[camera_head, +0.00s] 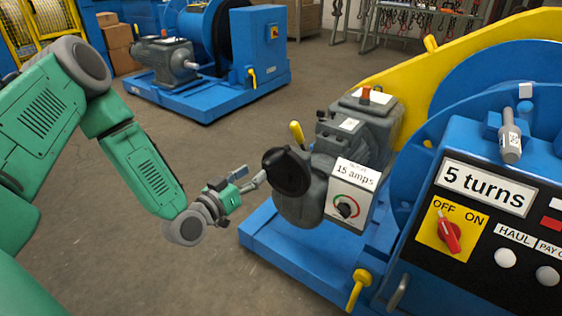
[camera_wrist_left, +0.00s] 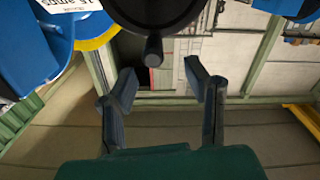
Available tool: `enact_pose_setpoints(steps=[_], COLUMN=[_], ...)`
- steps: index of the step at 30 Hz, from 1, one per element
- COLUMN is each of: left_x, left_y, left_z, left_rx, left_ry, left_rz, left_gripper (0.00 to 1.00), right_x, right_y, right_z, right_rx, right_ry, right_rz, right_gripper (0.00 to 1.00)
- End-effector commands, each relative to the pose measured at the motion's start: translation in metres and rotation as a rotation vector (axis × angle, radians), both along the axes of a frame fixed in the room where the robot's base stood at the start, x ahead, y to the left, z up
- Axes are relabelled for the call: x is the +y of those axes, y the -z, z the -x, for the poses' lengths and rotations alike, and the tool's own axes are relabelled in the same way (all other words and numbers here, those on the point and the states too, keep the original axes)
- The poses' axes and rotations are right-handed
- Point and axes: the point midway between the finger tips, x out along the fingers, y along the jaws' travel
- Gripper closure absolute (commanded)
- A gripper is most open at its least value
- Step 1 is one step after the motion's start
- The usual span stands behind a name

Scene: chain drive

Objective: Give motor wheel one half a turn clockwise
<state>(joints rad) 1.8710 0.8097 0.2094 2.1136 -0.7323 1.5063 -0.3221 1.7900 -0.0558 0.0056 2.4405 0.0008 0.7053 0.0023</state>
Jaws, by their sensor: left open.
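The motor wheel (camera_head: 287,172) is a black disc on the end of the grey motor (camera_head: 352,140), on the blue machine at the right. In the left wrist view the wheel (camera_wrist_left: 160,12) fills the top middle, and its short dark handle (camera_wrist_left: 153,50) points down toward the gap between my fingers. My left gripper (camera_head: 255,181) is just left of the wheel, with its fingers toward it. In the left wrist view the gripper (camera_wrist_left: 160,80) is open and empty, its two fingertips on either side of the handle's line and apart from it. My right gripper is out of view.
A control panel (camera_head: 480,235) reads "5 turns", with a red switch (camera_head: 449,236) pointing toward OFF. A "15 amps" box (camera_head: 352,190) with a dial is on the motor. A yellow lever (camera_head: 297,132) stands behind the wheel. Another blue machine (camera_head: 215,90) stands farther back; floor between is clear.

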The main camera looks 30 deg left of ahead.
Motion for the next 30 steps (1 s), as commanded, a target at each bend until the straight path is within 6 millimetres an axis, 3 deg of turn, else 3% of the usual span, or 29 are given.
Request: enact_pose_setpoints(steps=[6,12,18,26,27,30], left_x=[-0.008,-0.007,-0.008,-0.010,-0.010,-0.010], left_y=[0.000,0.002,0.001,-0.001,-0.001,-0.001], left_z=[-0.048,-0.080,-0.094,-0.096,-0.096,-0.096], left_rx=[-0.003,0.000,0.002,0.002,0.002,0.002], left_ry=[0.003,0.002,0.001,0.001,0.001,0.001], left_rz=[-0.004,-0.001,0.003,0.000,-0.001,-0.001], left_gripper=[0.57,0.57,0.57,0.57,0.61,0.96], right_x=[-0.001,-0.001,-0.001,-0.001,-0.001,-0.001], right_y=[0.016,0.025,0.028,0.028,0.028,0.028], right_z=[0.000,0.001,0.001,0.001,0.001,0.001], right_rx=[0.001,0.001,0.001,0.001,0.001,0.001], right_ry=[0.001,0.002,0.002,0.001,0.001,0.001], right_rz=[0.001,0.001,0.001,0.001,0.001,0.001], right_gripper=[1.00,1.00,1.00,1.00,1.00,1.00])
